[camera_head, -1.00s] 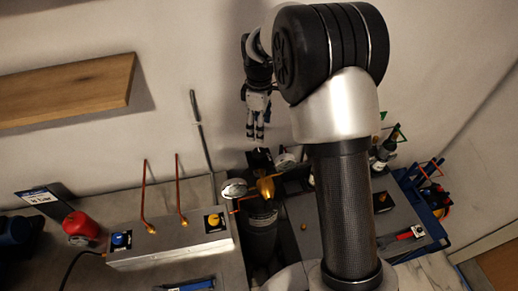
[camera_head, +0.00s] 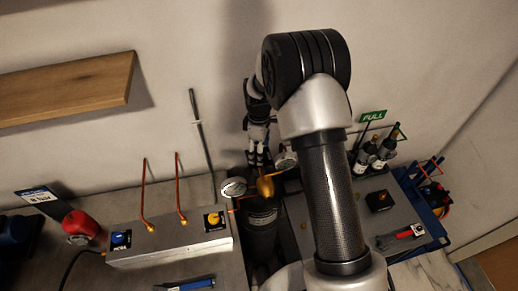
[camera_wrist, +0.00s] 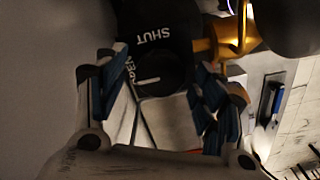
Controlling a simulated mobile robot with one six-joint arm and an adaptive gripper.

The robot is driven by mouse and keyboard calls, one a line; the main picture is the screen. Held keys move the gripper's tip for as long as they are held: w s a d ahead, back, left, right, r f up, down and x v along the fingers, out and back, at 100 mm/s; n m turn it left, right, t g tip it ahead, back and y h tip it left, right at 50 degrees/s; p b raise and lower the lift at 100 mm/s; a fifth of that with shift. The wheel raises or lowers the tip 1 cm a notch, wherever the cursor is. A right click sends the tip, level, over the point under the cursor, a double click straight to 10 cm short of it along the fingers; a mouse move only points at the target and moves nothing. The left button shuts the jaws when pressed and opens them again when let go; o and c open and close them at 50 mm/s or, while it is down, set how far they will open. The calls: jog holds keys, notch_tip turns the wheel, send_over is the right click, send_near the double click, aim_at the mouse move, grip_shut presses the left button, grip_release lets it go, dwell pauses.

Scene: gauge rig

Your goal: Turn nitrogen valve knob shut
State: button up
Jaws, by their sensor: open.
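The nitrogen valve knob (camera_wrist: 165,72) is round and black with a white pointer line. In the wrist view it sits by a black plate (camera_wrist: 160,25) lettered SHUT above the knob and OPEN to its left. The pointer lies roughly level, near OPEN. My gripper (camera_wrist: 158,82) is open, with a blue-padded finger on each side of the knob; I cannot tell whether either touches it. In the head view my gripper (camera_head: 257,160) is just above the brass regulator (camera_head: 265,186) on the dark cylinder (camera_head: 262,225). The knob cannot be made out there.
Two round gauges flank the regulator, one left (camera_head: 234,187) and one right (camera_head: 286,160). A grey box (camera_head: 170,243) with blue and yellow knobs and copper tubes stands left. A thin metal rod (camera_head: 203,140) rises nearby. Bottles (camera_head: 375,152) stand right by a green FULL sign (camera_head: 373,116).

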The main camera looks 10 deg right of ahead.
jog(key=shift+c, duration=0.6)
jog(key=c, duration=0.9)
jog(key=shift+c, duration=0.2)
jog(key=shift+m, duration=0.3)
jog(key=m+b, duration=0.1)
jog(key=m, duration=0.3)
jog(key=shift+b, duration=0.35)
jog(key=m+b, duration=0.1)
jog(key=m, duration=0.3)
jog(key=shift+m, duration=0.4)
jog(key=m, duration=0.4)
jog(key=shift+m+b, duration=0.3)
jog(key=shift+m, duration=1.9)
